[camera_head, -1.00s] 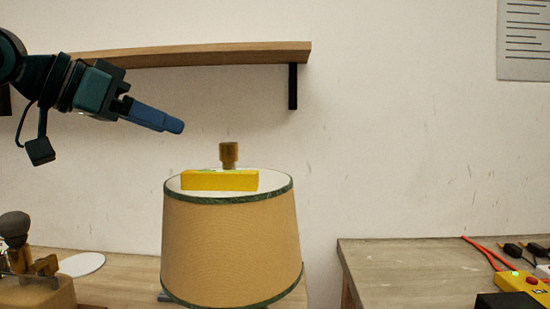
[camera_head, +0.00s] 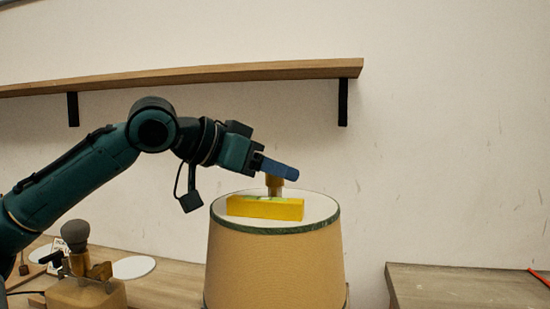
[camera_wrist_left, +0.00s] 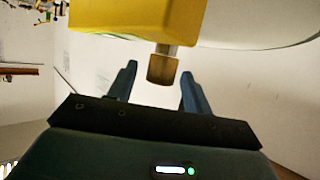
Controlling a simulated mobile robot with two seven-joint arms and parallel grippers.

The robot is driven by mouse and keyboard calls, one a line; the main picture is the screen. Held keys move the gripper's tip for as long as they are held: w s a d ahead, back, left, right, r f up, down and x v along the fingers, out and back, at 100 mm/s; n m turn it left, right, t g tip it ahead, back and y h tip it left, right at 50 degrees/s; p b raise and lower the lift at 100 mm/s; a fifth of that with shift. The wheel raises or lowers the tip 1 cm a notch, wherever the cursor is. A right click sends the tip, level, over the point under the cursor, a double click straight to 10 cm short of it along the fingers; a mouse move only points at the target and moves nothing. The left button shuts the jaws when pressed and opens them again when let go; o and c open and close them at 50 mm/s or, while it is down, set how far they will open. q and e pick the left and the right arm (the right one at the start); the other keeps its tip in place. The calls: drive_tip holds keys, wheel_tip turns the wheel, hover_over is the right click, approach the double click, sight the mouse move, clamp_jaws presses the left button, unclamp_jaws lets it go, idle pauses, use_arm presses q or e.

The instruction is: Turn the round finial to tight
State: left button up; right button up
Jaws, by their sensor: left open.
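The round finial (camera_head: 275,186) is a small brass knob standing upright above the top of the tan lampshade (camera_head: 275,268). My left gripper (camera_head: 286,172) comes in from the left and is at the finial; its blue fingers hide the knob's top in the head view. In the left wrist view the finial (camera_wrist_left: 162,70) shows between the two spread fingertips (camera_wrist_left: 159,70), with a gap on each side. The gripper is open. My right gripper is not in view.
A yellow block with a green patch, like a spirit level (camera_head: 265,208), lies across the shade's top, close to the finial. A wooden shelf (camera_head: 220,76) runs along the wall behind. A lamp base with a grey bulb (camera_head: 75,235) stands at left. A table (camera_head: 470,288) is at right.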

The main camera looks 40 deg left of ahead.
use_arm(q)
drive_tip(key=shift+w+d+f, duration=0.1)
drive_tip(key=shift+w+f, duration=0.1)
drive_tip(key=shift+w, duration=0.15)
drive_tip(key=c, duration=1)
